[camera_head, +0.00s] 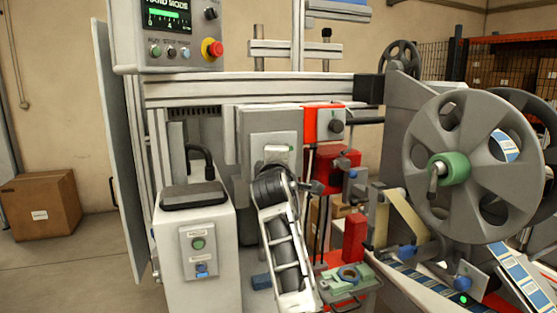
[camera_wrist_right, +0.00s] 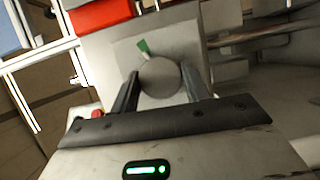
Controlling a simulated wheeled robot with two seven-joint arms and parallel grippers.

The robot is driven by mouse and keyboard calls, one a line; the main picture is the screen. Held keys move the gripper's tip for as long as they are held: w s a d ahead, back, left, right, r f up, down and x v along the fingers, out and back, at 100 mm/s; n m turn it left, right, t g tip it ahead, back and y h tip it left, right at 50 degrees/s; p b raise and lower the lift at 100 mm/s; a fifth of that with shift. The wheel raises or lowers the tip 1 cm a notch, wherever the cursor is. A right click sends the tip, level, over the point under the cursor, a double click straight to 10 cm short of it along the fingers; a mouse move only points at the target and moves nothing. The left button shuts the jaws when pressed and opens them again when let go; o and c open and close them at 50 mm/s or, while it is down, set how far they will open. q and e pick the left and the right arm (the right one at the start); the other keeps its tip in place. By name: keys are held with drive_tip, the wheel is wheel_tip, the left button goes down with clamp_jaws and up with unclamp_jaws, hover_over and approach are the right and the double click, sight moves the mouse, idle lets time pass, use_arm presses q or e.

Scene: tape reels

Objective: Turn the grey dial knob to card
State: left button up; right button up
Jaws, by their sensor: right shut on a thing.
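The grey dial knob (camera_wrist_right: 160,76) is round and sits on a pale grey plate in the right wrist view. A small green mark (camera_wrist_right: 143,47) shows on the plate above and left of the knob. My right gripper (camera_wrist_right: 161,80) has its two black fingers on either side of the knob, closed on it. In the head view my right arm reaches up to the grey box (camera_head: 258,125) on the machine, and the gripper and wrist hide the knob there. I cannot read any card label. My left gripper is not in view.
A red block with a black knob (camera_head: 336,126) sits right of the grey box. A large grey reel (camera_head: 425,130) with a green hub stands at right. A white cabinet (camera_head: 180,230) stands left of my arm. The control panel (camera_head: 180,45) is above left.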

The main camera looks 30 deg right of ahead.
drive_tip(key=shift+m, duration=0.4)
drive_tip(key=o, duration=1)
drive_tip(key=b+v, duration=0.2)
drive_tip(key=v, duration=1.4)
drive_tip(key=shift+b, duration=0.4)
drive_tip(key=shift+r, duration=0.1)
